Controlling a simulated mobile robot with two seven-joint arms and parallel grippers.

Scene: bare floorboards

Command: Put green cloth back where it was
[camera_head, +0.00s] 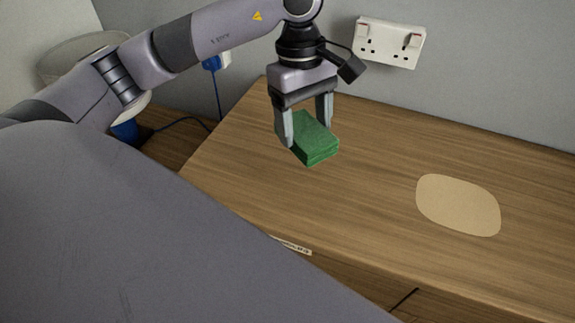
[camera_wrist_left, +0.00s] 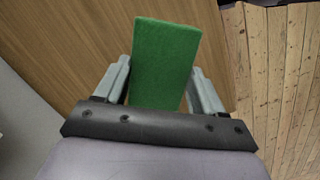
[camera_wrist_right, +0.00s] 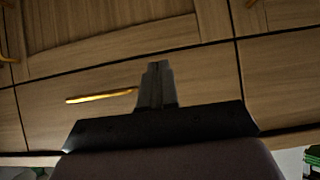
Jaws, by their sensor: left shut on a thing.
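The green cloth (camera_head: 318,147) is a folded, block-like stack at the back left of the wooden cabinet top (camera_head: 370,180). My left gripper (camera_head: 306,132) points down and is shut on it, with one finger on each side. In the left wrist view the green cloth (camera_wrist_left: 165,50) reaches out between the two grey fingers. I cannot tell whether its underside touches the wood. A flat tan patch (camera_head: 458,205) lies on the top to the right, with nothing on it. My right gripper (camera_wrist_right: 156,75) shows in the right wrist view with its fingers together and empty, before wooden drawer fronts.
A white double socket (camera_head: 390,42) is on the grey wall behind. A blue plug and cable (camera_head: 215,75) hang left of the cabinet. A small label (camera_head: 292,245) is at the front edge. A drawer handle (camera_wrist_right: 100,96) is near my right gripper. Most of the top is clear.

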